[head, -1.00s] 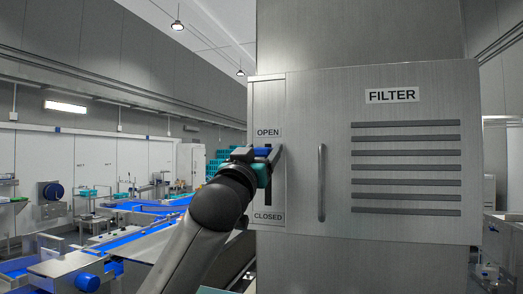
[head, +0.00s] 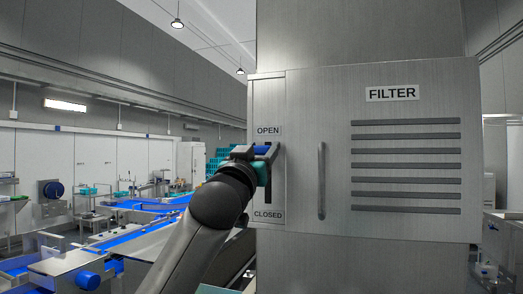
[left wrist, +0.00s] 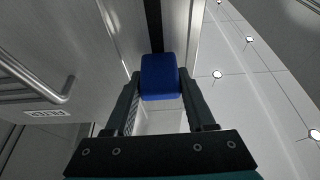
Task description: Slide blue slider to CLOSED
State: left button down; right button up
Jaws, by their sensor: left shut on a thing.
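The blue slider (head: 263,150) sits at the upper end of a dark vertical slot (head: 275,182) in the panel, just below the OPEN label (head: 268,131). The CLOSED label (head: 267,215) is at the slot's lower end. My left gripper (head: 266,161) reaches in from the lower left and covers part of the slider. In the left wrist view the blue slider (left wrist: 160,76) is between the two dark fingertips (left wrist: 160,88), and the gripper is shut on it. The right gripper is in neither view.
The FILTER cabinet (head: 400,185), with a vertical handle (head: 321,181) and dark louvres, stands right of the slot. The handle (left wrist: 55,90) also shows in the left wrist view. Conveyors with blue belts (head: 150,206) are behind at the left.

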pick_arm(q)
notch_tip(320, 180, down, 10)
jog(key=b, duration=0.5)
jog(key=shift+r, duration=0.25)
jog(key=shift+w+f+b, duration=0.1)
jog(key=shift+f+b, duration=0.25)
jog(key=shift+f, duration=0.25)
jog(key=c, duration=0.7)
grip_release()
jog(key=shift+f, duration=0.1)
jog(key=shift+o, duration=0.9)
jog(key=shift+r, duration=0.2)
